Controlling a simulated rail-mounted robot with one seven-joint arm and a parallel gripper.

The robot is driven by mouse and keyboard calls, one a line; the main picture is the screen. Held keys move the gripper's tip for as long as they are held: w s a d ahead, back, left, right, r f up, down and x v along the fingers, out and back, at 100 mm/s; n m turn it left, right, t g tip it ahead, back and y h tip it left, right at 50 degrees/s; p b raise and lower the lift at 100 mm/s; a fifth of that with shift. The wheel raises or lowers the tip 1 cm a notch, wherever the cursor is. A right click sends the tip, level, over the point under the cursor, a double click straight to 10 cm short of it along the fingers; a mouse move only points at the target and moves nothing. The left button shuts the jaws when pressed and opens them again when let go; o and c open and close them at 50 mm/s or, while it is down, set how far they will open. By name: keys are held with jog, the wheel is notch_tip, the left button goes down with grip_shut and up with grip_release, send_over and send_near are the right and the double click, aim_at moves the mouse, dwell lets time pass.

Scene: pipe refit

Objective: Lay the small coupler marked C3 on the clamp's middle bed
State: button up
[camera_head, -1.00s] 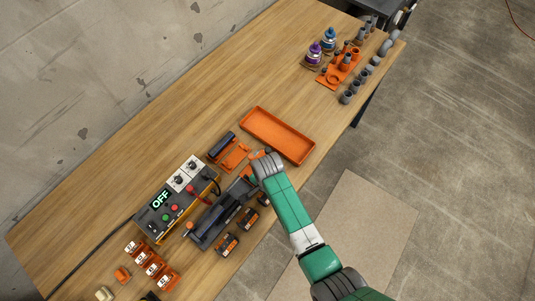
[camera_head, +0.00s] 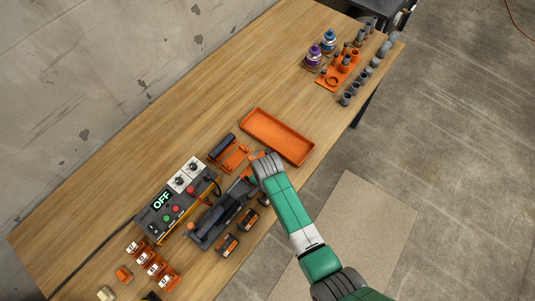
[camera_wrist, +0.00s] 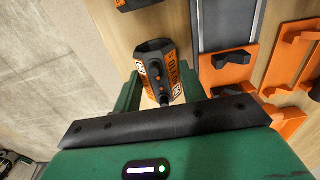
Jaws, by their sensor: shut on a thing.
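My gripper (camera_wrist: 160,82) is shut on a black coupler (camera_wrist: 157,62) with orange labels and two dark knobs. Its marking is too blurred to read with certainty. In the head view, my wrist covers most of the gripper, and a black and orange coupler (camera_head: 263,199) shows just below it. The dark clamp (camera_head: 212,218) lies to the lower left of my gripper, with a long dark part along it. In the wrist view, the clamp's grey end (camera_wrist: 228,27) is to the right of the held coupler. I cannot make out its middle bed.
Two black and orange couplers (camera_head: 247,218) (camera_head: 228,244) stand in front of the clamp. A control box reading OFF (camera_head: 175,200) is behind it. An orange holder (camera_head: 236,159) and an empty orange tray (camera_head: 278,136) lie beyond. Bottles and grey pipe pieces stand at the far end.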

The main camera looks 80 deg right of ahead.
jog(key=shift+r+p, duration=1.05)
jog(key=shift+r, duration=0.05)
jog(key=shift+r, duration=0.15)
notch_tip(320, 180, up, 2)
jog(key=shift+p, duration=1.25)
jog(key=shift+w, duration=0.1)
jog(key=w+a+r, duration=0.2)
jog(key=w, duration=0.3)
jog(key=w+a+r, duration=0.2)
jog(key=w, duration=0.4)
jog(key=shift+w+a+r, duration=0.15)
jog(key=shift+w+a, duration=0.05)
jog(key=shift+a, duration=0.2)
